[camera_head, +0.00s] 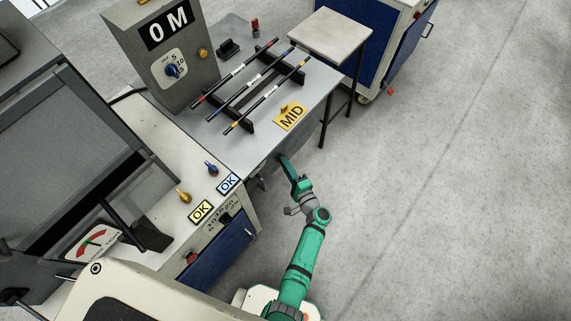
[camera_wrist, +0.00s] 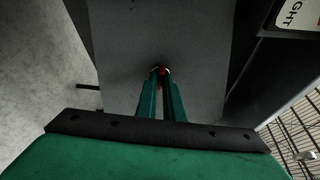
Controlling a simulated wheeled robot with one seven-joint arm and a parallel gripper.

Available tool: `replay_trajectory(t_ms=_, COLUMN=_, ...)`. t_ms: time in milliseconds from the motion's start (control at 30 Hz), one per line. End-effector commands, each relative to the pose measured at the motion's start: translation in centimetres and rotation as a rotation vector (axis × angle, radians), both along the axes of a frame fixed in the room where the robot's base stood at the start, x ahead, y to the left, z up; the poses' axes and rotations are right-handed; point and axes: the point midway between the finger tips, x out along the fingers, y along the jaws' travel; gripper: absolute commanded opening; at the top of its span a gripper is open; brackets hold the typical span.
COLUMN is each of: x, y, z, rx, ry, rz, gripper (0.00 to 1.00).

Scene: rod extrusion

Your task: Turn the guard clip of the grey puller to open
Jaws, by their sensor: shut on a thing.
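My gripper (camera_head: 284,160) is low beside the front side of the grey table (camera_head: 205,127) in the head view. In the wrist view its two green fingers (camera_wrist: 161,78) point at a flat grey panel (camera_wrist: 190,30). They are close together, shut on a small part with red and a pale rim (camera_wrist: 161,69). The fingers hide most of this part, and I cannot tell for sure that it is the guard clip or how it is turned. The head view does not show it.
Several striped rods (camera_head: 262,84) lie across black rests on the table, beside a yellow MID sign (camera_head: 290,117). A grey box (camera_head: 160,50) reading 0 M stands behind. A small side table (camera_head: 330,33) is at the back. The floor (camera_head: 430,200) to the right is clear.

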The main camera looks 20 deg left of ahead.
Motion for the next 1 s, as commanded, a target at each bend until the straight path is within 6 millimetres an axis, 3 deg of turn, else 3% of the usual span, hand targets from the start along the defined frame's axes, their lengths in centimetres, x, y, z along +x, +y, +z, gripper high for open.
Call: replay_trajectory(t_ms=1000, x=0.63, y=-0.21, z=0.82, rx=0.321, ry=0.89, rz=0.0, gripper=0.0)
